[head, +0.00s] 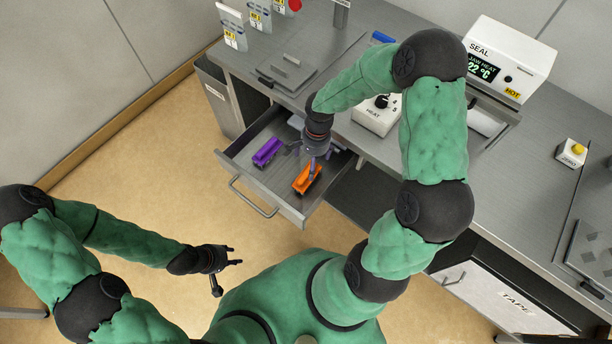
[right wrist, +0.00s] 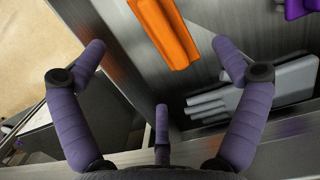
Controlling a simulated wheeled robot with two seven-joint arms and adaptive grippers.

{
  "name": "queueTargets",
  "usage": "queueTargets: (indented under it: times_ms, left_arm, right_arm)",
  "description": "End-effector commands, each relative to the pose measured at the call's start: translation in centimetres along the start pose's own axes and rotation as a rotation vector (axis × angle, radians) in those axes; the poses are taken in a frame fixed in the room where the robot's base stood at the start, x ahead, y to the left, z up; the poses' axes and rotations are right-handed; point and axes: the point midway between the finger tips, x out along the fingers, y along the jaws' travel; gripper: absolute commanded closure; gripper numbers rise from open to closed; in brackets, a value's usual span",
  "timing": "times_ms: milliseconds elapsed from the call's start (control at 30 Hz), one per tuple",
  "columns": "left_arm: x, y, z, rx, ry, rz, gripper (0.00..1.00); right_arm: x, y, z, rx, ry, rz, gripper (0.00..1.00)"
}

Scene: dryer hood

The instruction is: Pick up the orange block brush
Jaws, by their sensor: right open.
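The orange block brush (head: 308,180) lies in the open drawer (head: 232,162), near its front right part. In the right wrist view the orange brush (right wrist: 165,33) shows at the top, between and beyond the spread fingertips. My right gripper (head: 312,158) is over the drawer, open and empty, with one finger overlapping the brush in the head view. Its fingers (right wrist: 160,50) look apart from the brush in the right wrist view. My left gripper (head: 228,264) is open and empty, low at the left, away from the bench.
A purple block brush (head: 267,151) lies left of the orange one in the drawer. A grey item (right wrist: 225,100) lies deeper in it. The drawer walls and bench edge are close around the right gripper. A heat control box (head: 377,116) and sealer (head: 507,62) stand on the bench.

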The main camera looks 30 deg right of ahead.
Motion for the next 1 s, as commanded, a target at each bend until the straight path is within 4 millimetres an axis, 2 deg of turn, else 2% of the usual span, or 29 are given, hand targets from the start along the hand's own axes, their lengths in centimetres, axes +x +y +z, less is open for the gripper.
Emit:
queueTargets:
  times_ms: [33,200,467,700,800,1000]
  left_arm:
    - [0.4,-0.1,0.0,0.0,0.0,0.0,0.6]
    - [1.0,-0.4,-0.1,0.0,0.0,0.0,0.6]
    - [1.5,-0.5,-0.1,0.0,0.0,0.0,0.6]
    - [2.8,-1.0,-0.1,0.0,0.0,0.0,0.6]
    - [2.9,-1.0,-0.1,0.0,0.0,0.0,0.6]
    - [2.8,-1.0,-0.1,0.0,0.0,0.0,0.6]
  right_arm:
    - [1.1,0.1,0.1,0.0,-0.003,0.003,0.03]
    - [3.5,0.1,0.1,0.001,-0.003,0.003,0.03]
    - [5.2,0.1,0.1,0.0,-0.002,0.002,0.03]
    - [8.6,0.2,0.3,0.0,-0.004,0.002,0.03]
    - [9.3,0.1,0.3,0.0,-0.002,0.001,0.03]
    - [9.2,0.1,0.3,0.0,-0.001,0.0,0.03]
